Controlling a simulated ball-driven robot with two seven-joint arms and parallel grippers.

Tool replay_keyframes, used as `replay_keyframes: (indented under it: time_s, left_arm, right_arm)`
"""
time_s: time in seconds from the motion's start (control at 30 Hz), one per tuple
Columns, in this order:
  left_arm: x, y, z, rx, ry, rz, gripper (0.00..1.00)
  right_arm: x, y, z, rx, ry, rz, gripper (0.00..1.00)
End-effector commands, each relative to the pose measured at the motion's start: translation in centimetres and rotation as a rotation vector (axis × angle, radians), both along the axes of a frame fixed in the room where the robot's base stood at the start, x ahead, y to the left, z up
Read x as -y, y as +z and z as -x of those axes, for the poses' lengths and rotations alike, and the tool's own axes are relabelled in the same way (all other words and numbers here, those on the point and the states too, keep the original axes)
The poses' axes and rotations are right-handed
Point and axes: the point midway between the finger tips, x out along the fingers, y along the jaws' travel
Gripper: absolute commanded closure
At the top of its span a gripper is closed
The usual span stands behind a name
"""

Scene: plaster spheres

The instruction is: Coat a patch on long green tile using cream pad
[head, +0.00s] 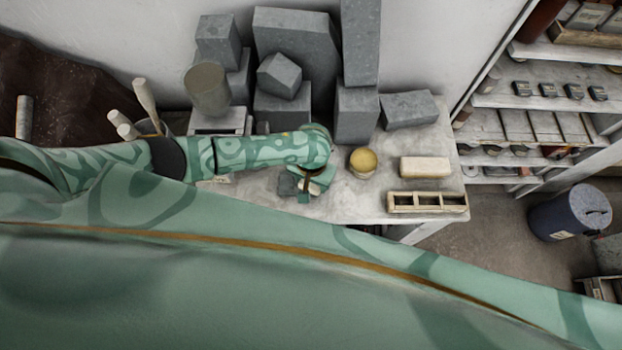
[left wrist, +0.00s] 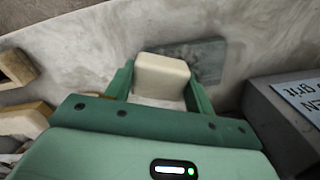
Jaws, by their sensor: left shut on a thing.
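My left gripper (head: 316,190) is low over the worktable. In the left wrist view its fingers (left wrist: 160,88) are shut on the cream pad (left wrist: 162,72), one on each side. The long green tile (left wrist: 205,60) looks dull grey-green and lies flat beyond the pad, which covers part of it. In the head view a small part of the tile (head: 287,185) shows just left of the gripper, and the pad is hidden there. I cannot tell whether the pad touches the tile. My right gripper is not in view.
On the table (head: 350,205), a round pot with a yellow top (head: 362,160), a pale block (head: 425,167) and a wooden divided tray (head: 428,202) stand right of the gripper. Grey blocks (head: 295,60) stand behind. A grey labelled box (left wrist: 285,120) is close on the right in the wrist view.

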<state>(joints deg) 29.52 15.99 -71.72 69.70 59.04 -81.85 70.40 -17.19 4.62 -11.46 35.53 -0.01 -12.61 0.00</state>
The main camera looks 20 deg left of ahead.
Motion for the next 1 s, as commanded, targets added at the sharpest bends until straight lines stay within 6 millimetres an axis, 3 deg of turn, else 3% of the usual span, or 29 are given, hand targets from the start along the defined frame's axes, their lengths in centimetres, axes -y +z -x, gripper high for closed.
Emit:
replay_keyframes:
  time_s: [1.0]
  left_arm:
    - [-0.2,-1.0,0.0,-0.001,0.001,-0.001,0.72]
  right_arm:
    - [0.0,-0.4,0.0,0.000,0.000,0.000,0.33]
